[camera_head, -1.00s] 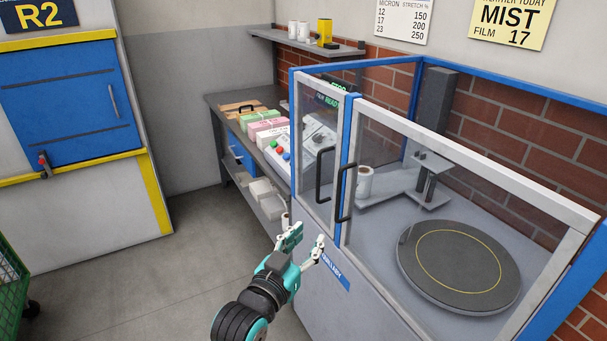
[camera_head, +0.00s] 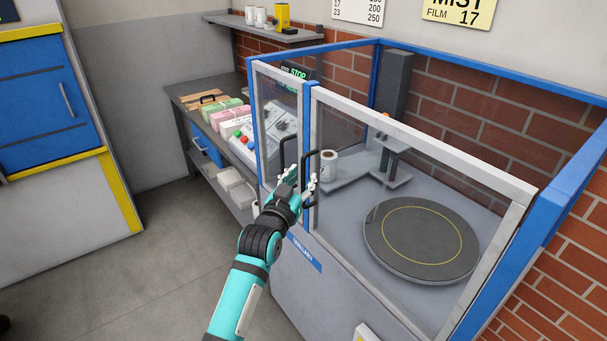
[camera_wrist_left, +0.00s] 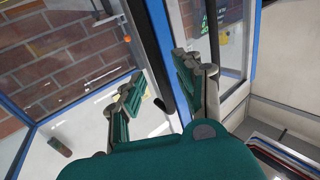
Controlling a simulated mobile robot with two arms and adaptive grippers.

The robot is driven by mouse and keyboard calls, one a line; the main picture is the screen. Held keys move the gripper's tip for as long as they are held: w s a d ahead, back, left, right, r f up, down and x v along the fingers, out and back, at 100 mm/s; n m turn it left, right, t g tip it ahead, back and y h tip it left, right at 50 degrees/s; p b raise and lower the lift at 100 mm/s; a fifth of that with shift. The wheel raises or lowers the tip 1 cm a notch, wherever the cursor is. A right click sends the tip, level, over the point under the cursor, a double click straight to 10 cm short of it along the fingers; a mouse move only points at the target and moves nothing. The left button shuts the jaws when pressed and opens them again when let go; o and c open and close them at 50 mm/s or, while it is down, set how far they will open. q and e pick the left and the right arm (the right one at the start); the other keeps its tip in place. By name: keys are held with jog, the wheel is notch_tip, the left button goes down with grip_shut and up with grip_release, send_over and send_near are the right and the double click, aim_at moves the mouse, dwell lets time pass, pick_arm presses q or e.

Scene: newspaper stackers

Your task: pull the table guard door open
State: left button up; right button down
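The clear-panelled guard on the blue-framed wrapping table has a narrow left panel (camera_head: 278,110) and a wide right panel (camera_head: 400,200). Each has a black bar handle: the left handle (camera_head: 284,155) and the right handle (camera_head: 307,165) stand either side of the blue post. The panels look shut. My left gripper (camera_head: 299,182) is at the lower part of the handles, in front of the guard. In the left wrist view its fingers (camera_wrist_left: 163,95) are apart, with a dark bar showing between them. Whether they touch it cannot be told. My right gripper is not in view.
Behind the panels are a round turntable (camera_head: 420,238) and a white roll (camera_head: 329,165). A side bench (camera_head: 185,100) with paper bundles and a button console (camera_head: 250,145) stands to the left. A blue cabinet door (camera_head: 45,95) is at far left. The floor between is clear.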

pick_arm(q)
jog(key=shift+w+d, duration=0.25)
jog(key=shift+w, duration=0.45)
grip_shut()
